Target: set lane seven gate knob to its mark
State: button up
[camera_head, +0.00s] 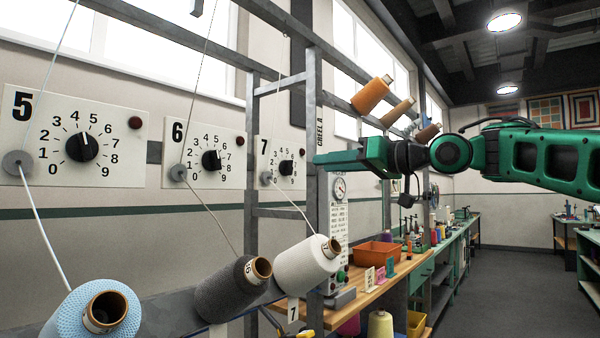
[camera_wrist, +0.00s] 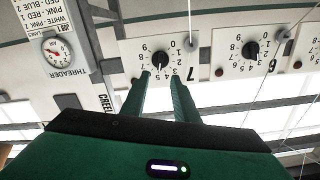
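The lane seven gate plate (camera_head: 267,150) is on the wall at the centre left, marked 7, with a black knob (camera_head: 286,168) inside a number dial. In the wrist view the plate is upside down, and the knob (camera_wrist: 160,59) lies just beyond my fingertips. The knob's pointer seems to point to the upper part of the dial, around 4 to 5; the exact reading is too small to tell. My gripper (camera_head: 318,158) reaches left toward the plate. In the wrist view its two fingers (camera_wrist: 160,78) are apart, with nothing held between them.
Lane six (camera_head: 211,160) and lane five (camera_head: 82,147) plates stand to the left. A grey creel post (camera_head: 313,120) stands near my gripper. Yarn strands hang before the plates; cones, including a white one (camera_head: 303,266), sit below. A workbench (camera_head: 385,285) runs right.

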aim_at(293, 166)
jog(key=x, duration=0.9)
jog(key=shift+w+a, duration=0.2)
jog(key=shift+c, duration=0.6)
grip_shut()
